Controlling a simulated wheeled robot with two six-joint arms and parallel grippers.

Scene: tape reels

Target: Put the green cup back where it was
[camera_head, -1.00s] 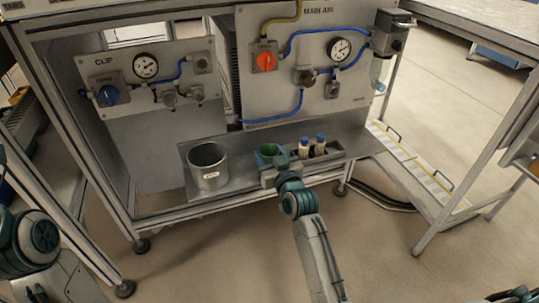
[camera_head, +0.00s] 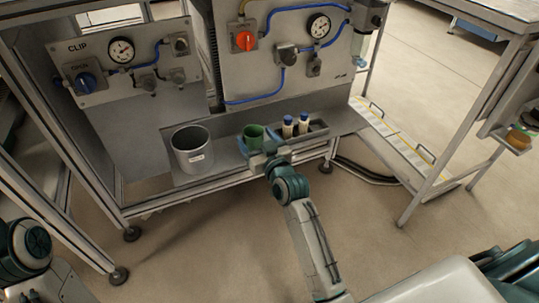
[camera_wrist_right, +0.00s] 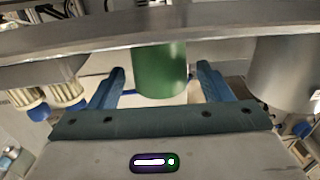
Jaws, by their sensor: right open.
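The green cup (camera_head: 254,132) stands upright on the metal shelf, between the large metal pot and the two blue-capped bottles. My right gripper (camera_head: 266,155) is at the front of the shelf, close to the near side of the cup. In the right wrist view, its two blue fingers (camera_wrist_right: 160,88) are apart, with the green cup (camera_wrist_right: 159,66) showing between them.
The metal pot (camera_head: 192,152) stands on the shelf (camera_head: 226,160) left of the cup. A panel with gauges and blue hoses rises behind. A metal bar crosses the wrist view.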

